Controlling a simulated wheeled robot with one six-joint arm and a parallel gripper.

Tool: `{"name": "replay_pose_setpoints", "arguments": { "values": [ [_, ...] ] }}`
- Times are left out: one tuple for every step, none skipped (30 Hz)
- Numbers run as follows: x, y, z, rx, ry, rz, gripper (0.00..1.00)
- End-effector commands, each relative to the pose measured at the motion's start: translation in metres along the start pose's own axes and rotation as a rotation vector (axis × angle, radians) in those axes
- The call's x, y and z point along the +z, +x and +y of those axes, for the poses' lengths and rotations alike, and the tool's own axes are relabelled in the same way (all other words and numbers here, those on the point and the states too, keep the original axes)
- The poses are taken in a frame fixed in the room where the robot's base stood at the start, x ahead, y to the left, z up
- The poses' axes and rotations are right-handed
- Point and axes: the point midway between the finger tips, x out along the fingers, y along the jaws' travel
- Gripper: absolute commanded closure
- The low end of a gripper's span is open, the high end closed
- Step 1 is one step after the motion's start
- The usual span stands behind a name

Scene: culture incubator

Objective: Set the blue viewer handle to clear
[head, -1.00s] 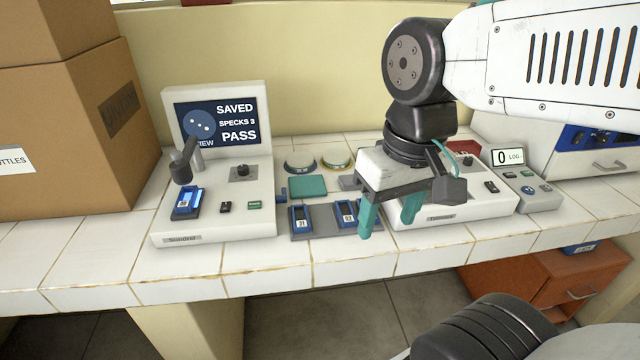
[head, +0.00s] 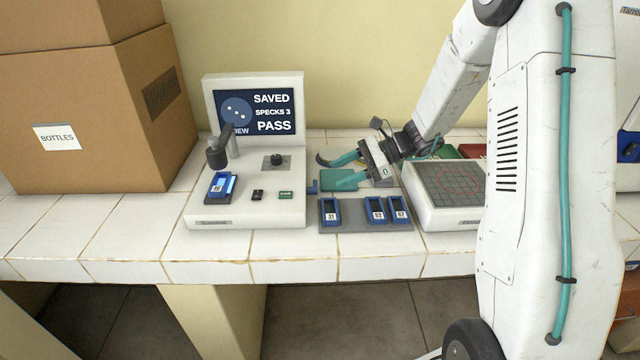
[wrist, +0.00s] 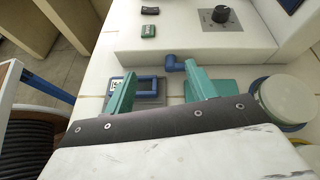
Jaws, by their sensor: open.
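The blue viewer handle (head: 312,187) is a small lever on the right side of the white viewer (head: 245,215). In the wrist view the handle (wrist: 176,64) sticks out from the viewer's side, just beyond the right fingertip. I cannot tell if they touch. My gripper (head: 325,170) is open and empty, its teal fingers pointing left toward the viewer. The wrist view shows my gripper (wrist: 158,75) with fingers spread. The viewer's screen (head: 256,112) reads SAVED, SPECKS 3, PASS. A blue cassette (head: 218,185) sits on its lit stage under the eyepiece.
A grey rack (head: 345,222) with several blue cassettes lies in front of my gripper. A teal pad (wrist: 222,87) is by the fingers. A round lidded dish (wrist: 287,98) stands close on the right. Cardboard boxes (head: 90,130) fill the left.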

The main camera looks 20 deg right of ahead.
Motion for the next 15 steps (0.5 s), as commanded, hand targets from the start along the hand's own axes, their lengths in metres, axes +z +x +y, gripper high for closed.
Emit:
{"name": "replay_pose_setpoints", "arguments": {
  "values": [
    [-0.014, 0.0, -0.007, -0.027, 0.044, -0.017, 0.44],
    [-0.019, 0.0, -0.011, -0.039, 0.063, -0.025, 0.44],
    [-0.025, 0.0, -0.014, -0.055, 0.086, -0.034, 0.44],
    [-0.029, 0.0, -0.016, -0.063, 0.099, -0.039, 0.44],
    [-0.031, 0.001, -0.018, -0.07, 0.108, -0.043, 0.44],
    [-0.034, 0.002, -0.02, -0.076, 0.118, -0.047, 0.44],
    [-0.035, 0.004, -0.02, -0.078, 0.121, -0.049, 0.44],
    [-0.035, 0.006, -0.021, -0.079, 0.123, -0.05, 0.44],
    [-0.035, 0.011, -0.021, -0.079, 0.124, -0.051, 0.44],
    [-0.034, 0.015, -0.022, -0.079, 0.124, -0.051, 0.44],
    [-0.034, 0.019, -0.022, -0.078, 0.124, -0.051, 0.44],
    [-0.034, 0.026, -0.022, -0.077, 0.123, -0.051, 0.44],
    [-0.033, 0.031, -0.022, -0.076, 0.122, -0.05, 0.44],
    [-0.033, 0.036, -0.023, -0.077, 0.122, -0.05, 0.44],
    [-0.033, 0.043, -0.023, -0.076, 0.122, -0.05, 0.44]
  ]
}}
